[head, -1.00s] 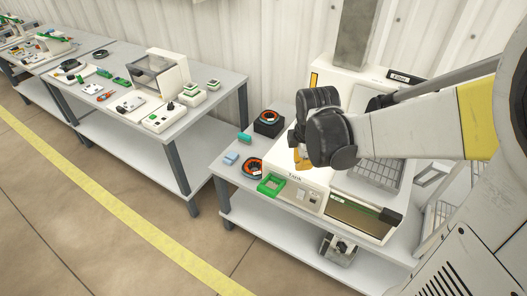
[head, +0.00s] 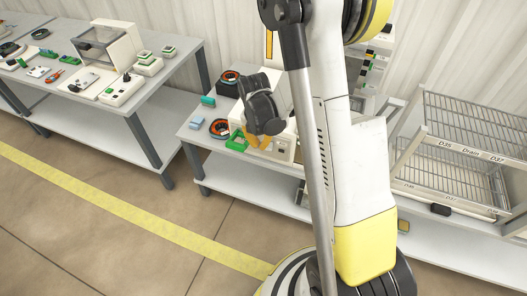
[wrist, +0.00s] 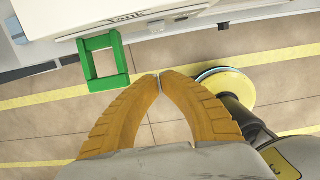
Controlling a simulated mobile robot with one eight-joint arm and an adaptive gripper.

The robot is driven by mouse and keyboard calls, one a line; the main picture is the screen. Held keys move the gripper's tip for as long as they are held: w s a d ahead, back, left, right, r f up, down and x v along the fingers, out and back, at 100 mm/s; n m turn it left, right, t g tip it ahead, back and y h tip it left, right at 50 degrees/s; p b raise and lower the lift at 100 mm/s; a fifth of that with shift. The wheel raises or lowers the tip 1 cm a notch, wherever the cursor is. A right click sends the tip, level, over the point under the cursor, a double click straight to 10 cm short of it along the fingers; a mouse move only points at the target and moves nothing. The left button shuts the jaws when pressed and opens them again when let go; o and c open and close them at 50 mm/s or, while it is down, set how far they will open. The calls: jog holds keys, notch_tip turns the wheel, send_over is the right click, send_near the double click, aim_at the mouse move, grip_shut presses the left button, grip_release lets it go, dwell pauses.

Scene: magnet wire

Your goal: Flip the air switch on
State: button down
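I cannot make out an air switch for certain. The white machine labelled "Tank" shows at the top of the wrist view (wrist: 75,20); in the head view my arm hides most of it, and only its front left part (head: 284,150) shows. Small dark marks on that front are too small to identify. My gripper (head: 257,142) has orange fingers and hangs at the machine's front left corner, by the green square frame (head: 237,141). In the wrist view my fingertips (wrist: 159,76) meet with nothing between them, right of the green frame (wrist: 104,85).
My arm blocks the middle of the head view. Wire racks (head: 470,150) stand on the right. Coils, including an orange-black one (head: 219,128), lie left of my gripper. Another bench (head: 175,62) stands further left. The floor in front is clear, with a yellow line (head: 130,210).

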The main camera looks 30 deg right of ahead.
aim_at(269, 146)
jog(key=shift+w+d+f+b, duration=0.6)
jog(key=shift+f+b, duration=0.45)
jog(key=shift+f, duration=0.7)
jog(key=shift+w+d+f+b, duration=0.45)
jog(key=shift+d+f+b, duration=0.45)
jog(key=shift+f, duration=0.8)
jog(key=shift+w+d+f+b, duration=0.5)
jog(key=shift+f+b, duration=0.65)
jog(key=shift+f, duration=0.6)
